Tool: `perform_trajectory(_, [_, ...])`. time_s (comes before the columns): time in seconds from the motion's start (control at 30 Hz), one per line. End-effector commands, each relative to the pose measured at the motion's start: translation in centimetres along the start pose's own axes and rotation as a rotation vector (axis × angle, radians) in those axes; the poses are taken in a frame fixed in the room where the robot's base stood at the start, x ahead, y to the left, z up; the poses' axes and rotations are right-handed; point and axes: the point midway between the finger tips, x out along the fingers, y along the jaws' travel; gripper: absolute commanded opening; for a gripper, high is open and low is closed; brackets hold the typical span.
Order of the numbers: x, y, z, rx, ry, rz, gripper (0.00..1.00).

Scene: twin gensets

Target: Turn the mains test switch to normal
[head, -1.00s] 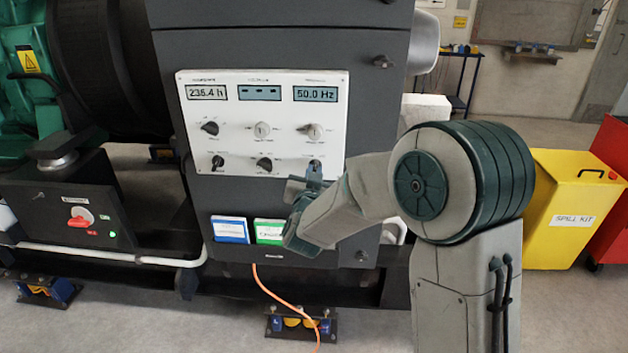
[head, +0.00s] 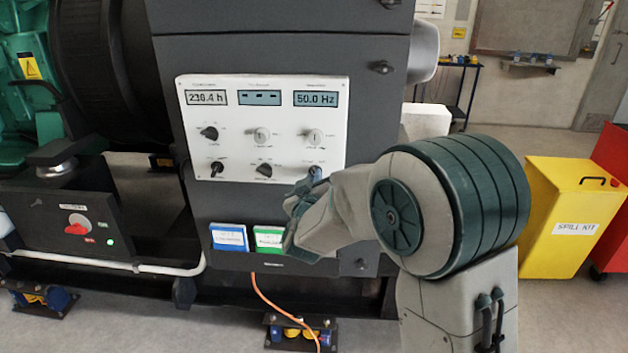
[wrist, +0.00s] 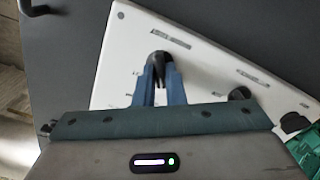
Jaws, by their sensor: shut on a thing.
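A white control panel (head: 265,150) on a dark cabinet carries two rows of rotary switches under three displays. My gripper (head: 317,173) is at the panel's lower right switch, which it largely hides in the head view. In the wrist view my gripper's blue fingers (wrist: 160,85) are shut on a black switch knob (wrist: 160,62), with the fingers on either side of it. The labels are too small to read, so I cannot tell the switch's name or position.
Other knobs sit close by, such as the lower middle one (head: 264,170), also seen in the wrist view (wrist: 240,93). Blue (head: 229,237) and green (head: 269,238) cards are below the panel. A yellow spill kit bin (head: 570,215) stands at right.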

Motion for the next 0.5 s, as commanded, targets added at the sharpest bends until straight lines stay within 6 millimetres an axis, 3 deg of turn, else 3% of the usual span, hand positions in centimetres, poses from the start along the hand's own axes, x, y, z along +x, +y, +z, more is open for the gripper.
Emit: perform_trajectory(0.5, [-0.01, -0.07, 0.09, -0.034, -0.002, -0.002, 0.0])
